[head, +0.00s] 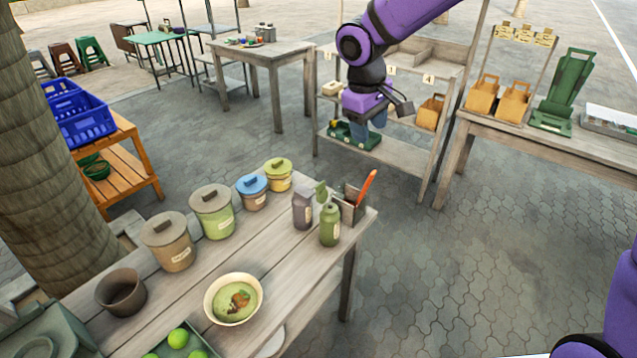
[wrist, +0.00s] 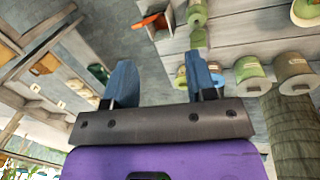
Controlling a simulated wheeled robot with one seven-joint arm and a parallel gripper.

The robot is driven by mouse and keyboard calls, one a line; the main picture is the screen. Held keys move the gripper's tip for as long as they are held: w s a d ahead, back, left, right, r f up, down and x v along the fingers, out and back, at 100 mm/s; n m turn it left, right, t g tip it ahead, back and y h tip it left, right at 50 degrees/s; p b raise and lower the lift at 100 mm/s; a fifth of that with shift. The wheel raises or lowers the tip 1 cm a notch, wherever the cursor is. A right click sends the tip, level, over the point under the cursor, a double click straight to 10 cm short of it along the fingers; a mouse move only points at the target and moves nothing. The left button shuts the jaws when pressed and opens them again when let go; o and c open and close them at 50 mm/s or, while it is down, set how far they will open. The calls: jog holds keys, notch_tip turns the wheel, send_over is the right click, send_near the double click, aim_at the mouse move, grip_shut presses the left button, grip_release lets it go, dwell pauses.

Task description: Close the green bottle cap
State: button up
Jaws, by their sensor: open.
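The green bottle (head: 329,226) stands upright near the right end of the wooden table. Its green cap (head: 321,192) is flipped up, standing open above the bottle's neck. In the wrist view the bottle (wrist: 197,14) shows at the top edge, with the cap (wrist: 198,38) just below it. My gripper (head: 364,125) hangs in the air beyond the table's far right corner, higher than the bottle and apart from it. Its blue fingers are spread with nothing between them, as the wrist view also shows (wrist: 162,78).
A grey carton (head: 302,209) and a utensil holder (head: 350,208) with an orange-handled tool stand close beside the bottle. Several lidded canisters (head: 212,212) line the table's far side. A bowl of green food (head: 233,300) is nearer. A shelf (head: 392,158) stands behind my gripper.

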jog(key=n+g+y, duration=0.1)
jog(key=n+y, duration=0.1)
send_over(320, 184)
notch_tip(320, 184, down, 10)
notch_tip(320, 184, down, 10)
jog(key=shift+w+f, duration=0.15)
jog(key=shift+f, duration=0.1)
jog(key=c, duration=0.9)
